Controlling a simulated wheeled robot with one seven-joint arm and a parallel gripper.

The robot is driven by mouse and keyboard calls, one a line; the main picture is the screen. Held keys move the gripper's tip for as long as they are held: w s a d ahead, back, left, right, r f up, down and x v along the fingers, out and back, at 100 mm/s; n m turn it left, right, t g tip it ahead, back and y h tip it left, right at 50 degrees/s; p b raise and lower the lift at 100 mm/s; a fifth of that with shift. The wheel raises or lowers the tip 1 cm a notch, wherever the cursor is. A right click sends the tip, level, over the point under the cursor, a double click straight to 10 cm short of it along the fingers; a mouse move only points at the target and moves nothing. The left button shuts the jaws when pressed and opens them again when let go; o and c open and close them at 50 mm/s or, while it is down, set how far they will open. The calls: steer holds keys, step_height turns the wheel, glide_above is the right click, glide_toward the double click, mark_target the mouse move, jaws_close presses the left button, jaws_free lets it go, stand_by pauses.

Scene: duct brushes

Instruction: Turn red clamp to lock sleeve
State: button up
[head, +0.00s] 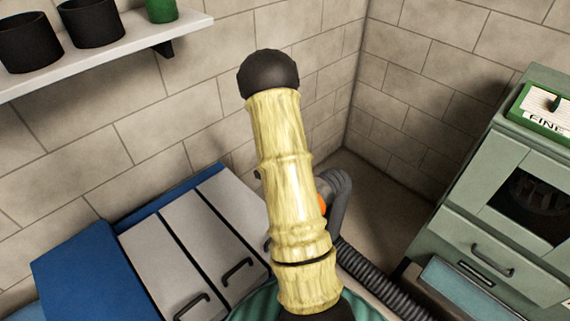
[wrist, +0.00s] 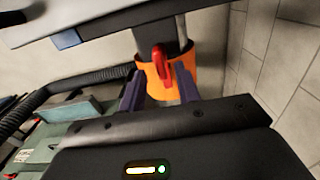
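In the wrist view, an orange sleeve (wrist: 149,77) is wrapped around the lower end of a grey pipe. A red clamp (wrist: 159,57) stands out from the front of the sleeve as a narrow lever. My gripper (wrist: 160,70) points at it with two dark purple fingers, one on each side of the lever. The fingers are apart, with a gap around the clamp; whether either fingertip touches it I cannot tell. In the head view, my own arm hides the gripper and clamp, and only a small orange patch (head: 322,204) shows beside the arm.
A ribbed dark hose (head: 375,275) runs along the floor at the right of my arm. A green cabinet (head: 480,215) stands at the right, and a white-and-blue cabinet (head: 165,265) at the left. A wall shelf (head: 120,48) holds dark pots. Tiled walls meet behind.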

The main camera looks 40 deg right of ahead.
step_height(320, 180, up, 15)
stand_by(0.3)
stand_by(0.3)
steer(key=s+a+r+n+t+p, duration=0.1)
steer(key=s+a+r+n, duration=0.3)
steer(key=a+n, duration=0.4)
steer(key=s+a+r+n+t+p, duration=0.1)
steer(key=s+a+r+n+p, duration=0.3)
steer(key=a+n, duration=0.5)
steer(key=s+a+r, duration=0.1)
steer(key=s+a, duration=0.1)
steer(key=a, duration=0.5)
steer(key=shift+s+t, duration=0.3)
steer(key=shift+w, duration=0.1)
